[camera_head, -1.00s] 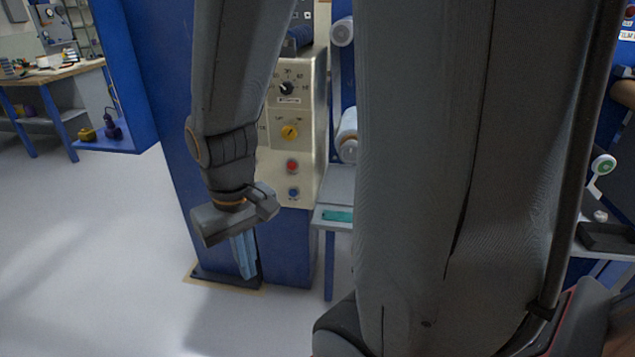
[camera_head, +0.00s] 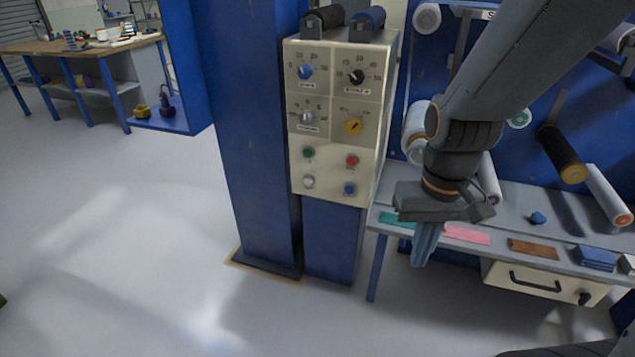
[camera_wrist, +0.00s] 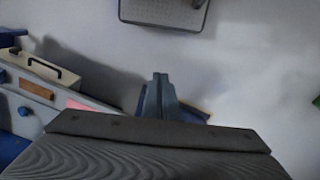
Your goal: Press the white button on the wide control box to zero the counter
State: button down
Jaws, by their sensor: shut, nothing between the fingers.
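The wide control box (camera_head: 336,180) is cream coloured and stands on a blue pedestal left of my arm. Its lower panel has a green, a red, a white and a blue button. The white button (camera_head: 308,182) is at the lower left, below the green button (camera_head: 308,153) and left of the blue button (camera_head: 349,189). My gripper (camera_head: 424,262) is shut and empty, pointing down, to the right of the box and lower than the buttons, apart from it. In the wrist view the shut fingers (camera_wrist: 160,90) point over the floor, and the control box is not visible.
A grey bench (camera_head: 510,208) with coloured pads and a drawer (camera_head: 545,283) is behind and right of my gripper. A blue post (camera_head: 250,130) stands left of the box. Open floor lies in front.

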aim_at(308, 182)
jog(key=w+a+f+n+t+b, duration=0.25)
jog(key=w+f, duration=0.25)
jog(key=w, duration=0.4)
jog(key=w+a+f+n+t+y+b, duration=0.1)
jog(key=w+a+f+n+t+b, duration=0.15)
jog(key=w+f, duration=0.45)
jog(key=w+a+f+n+t+b, duration=0.2)
jog(key=w+a+b, duration=0.15)
jog(key=w, duration=0.75)
jog(key=w+a+f+n+t+y+b, duration=0.3)
jog(key=w+a, duration=0.3)
jog(key=a, duration=0.2)
jog(key=w+a+f+n+t+y+b, duration=0.3)
jog(key=w+a+f+n+t+b, duration=0.2)
jog(key=a, duration=0.3)
jog(key=shift+w+f+y+b, duration=0.3)
jog(key=shift+w+f+b, duration=0.4)
jog(key=shift+f, duration=0.1)
jog(key=shift+d, duration=0.1)
jog(key=w+d+b, duration=0.3)
jog(key=w, duration=0.5)
jog(key=shift+w, duration=0.2)
jog(key=shift+w, duration=0.15)
